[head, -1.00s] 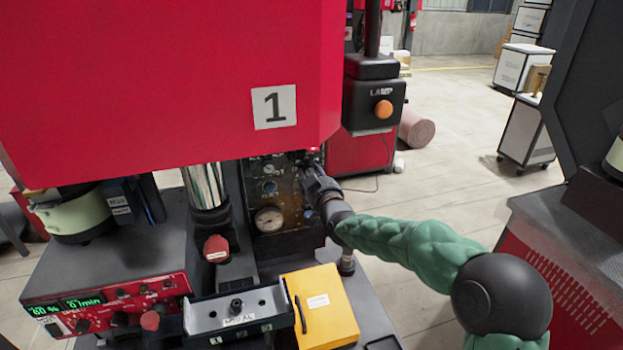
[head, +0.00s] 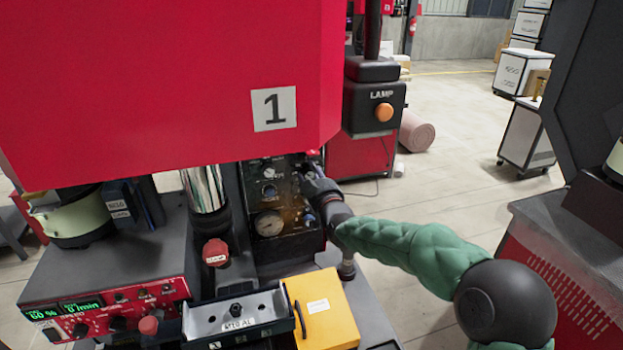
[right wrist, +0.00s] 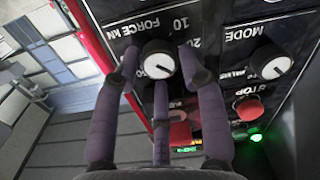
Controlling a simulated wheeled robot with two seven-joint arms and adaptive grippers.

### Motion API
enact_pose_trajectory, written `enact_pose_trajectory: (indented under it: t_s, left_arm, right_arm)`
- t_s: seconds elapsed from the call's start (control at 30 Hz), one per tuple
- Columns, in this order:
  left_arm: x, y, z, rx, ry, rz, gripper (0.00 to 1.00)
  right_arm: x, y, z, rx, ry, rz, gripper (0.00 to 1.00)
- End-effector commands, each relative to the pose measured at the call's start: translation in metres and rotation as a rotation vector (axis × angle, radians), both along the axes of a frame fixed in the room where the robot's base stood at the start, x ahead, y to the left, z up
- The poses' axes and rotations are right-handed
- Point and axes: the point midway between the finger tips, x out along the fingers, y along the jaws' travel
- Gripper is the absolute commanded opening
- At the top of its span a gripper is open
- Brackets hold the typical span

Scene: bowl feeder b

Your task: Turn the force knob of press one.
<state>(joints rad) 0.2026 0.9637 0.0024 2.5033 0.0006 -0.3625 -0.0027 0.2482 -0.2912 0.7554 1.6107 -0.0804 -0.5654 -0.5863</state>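Press one (head: 170,80) is the large red machine with the number 1 label in the head view. Its dark control panel (head: 285,240) sits below the red housing. My right gripper (head: 312,180) is at the right part of this panel. In the right wrist view, the force knob (right wrist: 158,60) is a round white-topped knob with a dark pointer, under the words FORCE KN. My right gripper (right wrist: 160,62) shows there too, with fingers on both sides of the knob and small gaps visible, so it looks open around it. The gripper hides the knob in the head view. My left gripper is out of view.
The mode knob (right wrist: 271,62) is beside the force knob, with a red stop button (right wrist: 248,108) and a lit green light (right wrist: 256,137) nearby. A lamp box (head: 375,100) hangs right of the housing. A yellow box (head: 322,312) and a grey tray (head: 232,312) stand below.

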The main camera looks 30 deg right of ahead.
Motion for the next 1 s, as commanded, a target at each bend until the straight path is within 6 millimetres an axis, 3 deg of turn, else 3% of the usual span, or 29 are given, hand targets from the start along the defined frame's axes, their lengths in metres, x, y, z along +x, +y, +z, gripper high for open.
enact_pose_trajectory:
  t_s: [0.47, 1.0]
  left_arm:
    - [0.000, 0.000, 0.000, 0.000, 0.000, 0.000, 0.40]
    - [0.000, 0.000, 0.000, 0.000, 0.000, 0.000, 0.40]
  right_arm:
    - [-0.006, 0.002, -0.004, 0.003, 0.008, 0.001, 0.56]
    - [-0.083, 0.018, -0.001, 0.001, 0.006, 0.001, 0.56]
